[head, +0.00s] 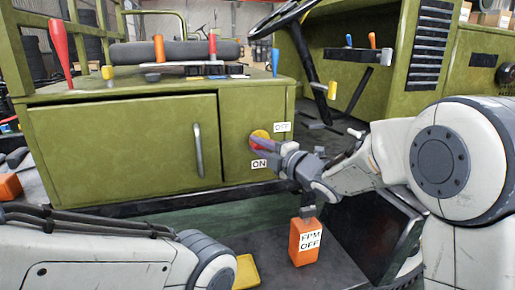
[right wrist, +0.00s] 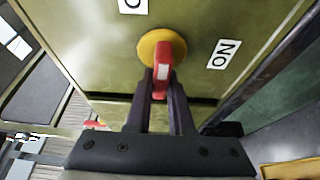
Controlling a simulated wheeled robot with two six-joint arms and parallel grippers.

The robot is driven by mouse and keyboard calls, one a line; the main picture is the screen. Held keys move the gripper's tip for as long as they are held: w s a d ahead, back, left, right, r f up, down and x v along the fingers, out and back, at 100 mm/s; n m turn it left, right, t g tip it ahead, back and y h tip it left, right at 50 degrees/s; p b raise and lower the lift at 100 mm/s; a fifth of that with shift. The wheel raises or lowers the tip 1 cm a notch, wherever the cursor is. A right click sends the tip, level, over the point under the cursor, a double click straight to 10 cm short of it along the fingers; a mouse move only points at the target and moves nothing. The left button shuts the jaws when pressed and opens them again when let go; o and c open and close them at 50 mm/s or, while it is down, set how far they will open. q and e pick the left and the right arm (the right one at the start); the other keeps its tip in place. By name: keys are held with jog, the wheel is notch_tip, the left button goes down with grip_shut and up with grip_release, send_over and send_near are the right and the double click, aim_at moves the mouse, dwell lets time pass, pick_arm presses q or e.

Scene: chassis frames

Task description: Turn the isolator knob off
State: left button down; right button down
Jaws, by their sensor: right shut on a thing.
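The isolator knob has a yellow round base and a red handle with a white mark. It sits on the green cabinet front (head: 232,160), right of the door, in the head view (head: 259,136); the right wrist view shows the knob (right wrist: 163,48) close up. An OFF label (head: 282,127) is at its upper right and an ON label (head: 260,163) below it. My right gripper (head: 264,145) is shut on the red handle, one dark finger on each side, partly hiding it in the head view. Which label the handle points at is unclear. My left gripper is out of view.
A metal door handle (head: 198,150) is left of the knob. A yellow object (head: 246,272) lies low in front.

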jog(key=shift+a+n, duration=0.1)
jog(key=shift+n, duration=0.2)
jog(key=c, duration=0.8)
grip_release()
jog(key=v, duration=1)
jog(key=shift+s+d+p, duration=0.15)
jog(key=shift+d+p, duration=0.1)
jog(key=shift+p, duration=0.15)
jog(key=shift+r, duration=0.1)
